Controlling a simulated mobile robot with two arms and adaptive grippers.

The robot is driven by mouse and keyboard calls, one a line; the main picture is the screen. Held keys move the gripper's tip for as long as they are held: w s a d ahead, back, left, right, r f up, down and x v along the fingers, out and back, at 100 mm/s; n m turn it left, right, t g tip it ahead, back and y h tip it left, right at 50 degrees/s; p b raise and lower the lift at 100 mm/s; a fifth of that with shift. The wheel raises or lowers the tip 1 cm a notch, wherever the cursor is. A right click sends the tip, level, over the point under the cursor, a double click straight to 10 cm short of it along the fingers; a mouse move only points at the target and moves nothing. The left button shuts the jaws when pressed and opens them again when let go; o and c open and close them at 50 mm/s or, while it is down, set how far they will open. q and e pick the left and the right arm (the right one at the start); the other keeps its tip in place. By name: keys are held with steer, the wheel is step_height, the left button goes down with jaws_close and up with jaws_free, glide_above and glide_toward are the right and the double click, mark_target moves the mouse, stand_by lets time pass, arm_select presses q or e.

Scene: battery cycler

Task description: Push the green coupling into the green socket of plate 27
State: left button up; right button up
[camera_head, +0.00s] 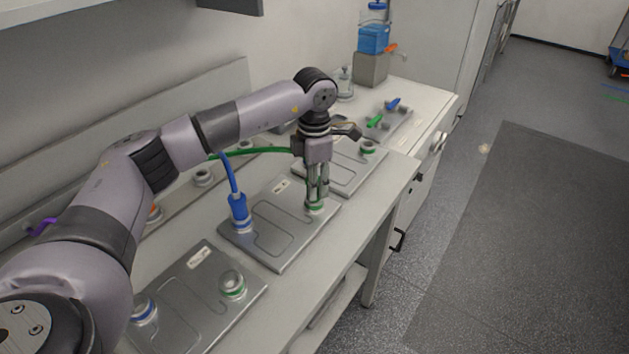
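My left gripper (317,195) points down over the right side of the middle metal plate (266,250). Its fingers are shut on the green coupling (313,182), mostly hidden between them. A green hose (262,152) runs from the left to the gripper. The coupling is upright at the plate's green-ringed socket (315,207). I cannot tell whether it is fully seated. A blue coupling (239,211) with a blue hose stands at the same plate's other socket. The plate labels are too small to read. My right gripper is not in view.
A nearer plate (190,312) has open blue-ringed and green-ringed sockets. A farther plate (345,178) has a green-ringed socket (367,147). Green (375,121) and blue (393,104) handles and a blue-liquid container (374,38) stand behind.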

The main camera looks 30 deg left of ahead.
arm_select(q)
steer(key=o, duration=0.5)
steer(key=shift+o, duration=0.4)
steer(key=o, duration=0.3)
